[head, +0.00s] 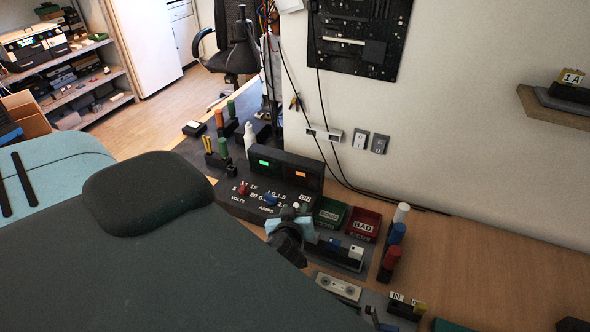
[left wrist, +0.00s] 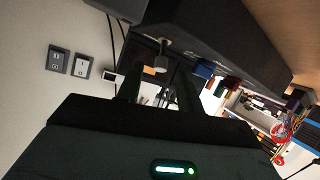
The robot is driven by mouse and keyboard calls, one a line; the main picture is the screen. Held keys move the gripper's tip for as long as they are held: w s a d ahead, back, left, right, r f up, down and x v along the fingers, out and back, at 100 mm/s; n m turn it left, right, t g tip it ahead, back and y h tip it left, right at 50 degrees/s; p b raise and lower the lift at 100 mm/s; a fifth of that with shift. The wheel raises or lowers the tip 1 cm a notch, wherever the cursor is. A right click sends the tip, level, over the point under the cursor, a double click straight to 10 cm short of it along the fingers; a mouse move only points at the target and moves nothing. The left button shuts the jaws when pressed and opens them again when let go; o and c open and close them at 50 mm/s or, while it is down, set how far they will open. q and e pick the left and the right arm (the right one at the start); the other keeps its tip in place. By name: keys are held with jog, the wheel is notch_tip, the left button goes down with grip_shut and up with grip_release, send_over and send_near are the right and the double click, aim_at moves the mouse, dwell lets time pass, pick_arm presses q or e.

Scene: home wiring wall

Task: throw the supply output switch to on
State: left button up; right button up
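The power supply (head: 262,185) is a dark box on the bench with a green and an orange display, a red knob (head: 243,188) and a blue knob (head: 271,198). Its ON label (head: 304,198) shows at the right end of the panel. My left gripper (head: 294,219) is at that end, hiding most of the switch in the head view. In the left wrist view the two dark fingers (left wrist: 158,82) are apart, and a grey toggle switch (left wrist: 161,62) shows between their tips. I cannot tell whether they touch it. My right gripper is not in view.
A green bin (head: 329,212) and a red bin (head: 364,224) marked BAD stand right of the supply. Red, blue and white cylinders (head: 397,233) stand beside them. Wall plates (head: 370,142) and a dark panel (head: 358,35) are on the wall. The bench at right is mostly clear.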

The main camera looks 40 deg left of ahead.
aim_at(296, 205)
pick_arm(q)
jog(key=shift+x, duration=1.75)
grip_shut()
